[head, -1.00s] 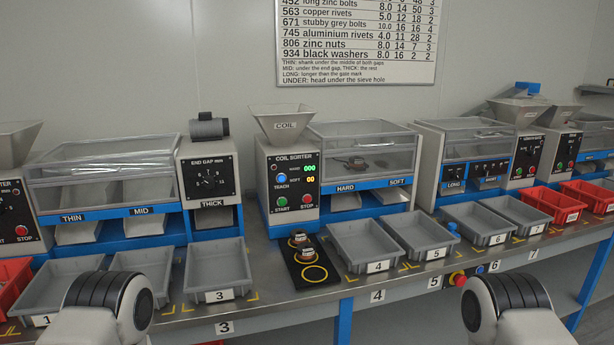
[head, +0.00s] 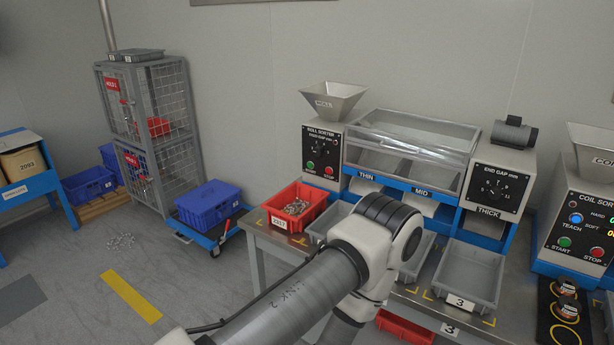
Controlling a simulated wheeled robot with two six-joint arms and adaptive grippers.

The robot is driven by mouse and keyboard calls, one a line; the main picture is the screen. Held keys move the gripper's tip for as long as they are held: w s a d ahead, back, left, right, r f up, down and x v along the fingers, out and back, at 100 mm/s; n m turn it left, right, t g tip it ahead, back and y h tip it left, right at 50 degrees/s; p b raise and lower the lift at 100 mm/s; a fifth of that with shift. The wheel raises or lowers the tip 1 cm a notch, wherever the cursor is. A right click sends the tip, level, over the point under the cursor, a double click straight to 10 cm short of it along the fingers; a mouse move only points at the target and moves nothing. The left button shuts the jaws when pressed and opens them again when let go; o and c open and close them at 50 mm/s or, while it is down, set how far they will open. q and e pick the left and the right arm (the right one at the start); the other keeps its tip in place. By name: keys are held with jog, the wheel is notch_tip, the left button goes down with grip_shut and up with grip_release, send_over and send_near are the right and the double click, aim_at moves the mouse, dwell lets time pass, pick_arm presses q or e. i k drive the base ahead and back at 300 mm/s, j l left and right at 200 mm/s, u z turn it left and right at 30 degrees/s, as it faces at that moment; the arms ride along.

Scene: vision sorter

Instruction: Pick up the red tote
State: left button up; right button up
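A red tote (head: 315,193) with a white label on its front stands on the left end of the bench, left of the roll sorter. It holds a heap of small metal-coloured parts. Another red tote (head: 405,328) shows partly below the bench's front edge, and my arm hides part of it. My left arm crosses the lower middle of the view, in front of the bench. Its gripper is out of view, and so is my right gripper.
Grey trays (head: 468,275) stand along the bench front. The roll sorter (head: 322,148) stands behind. A trolley with a blue crate (head: 207,204) and a wire cage (head: 150,125) stand left. Small parts (head: 120,241) lie on the floor.

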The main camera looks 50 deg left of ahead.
aim_at(298, 205)
jog(key=u, duration=1.6)
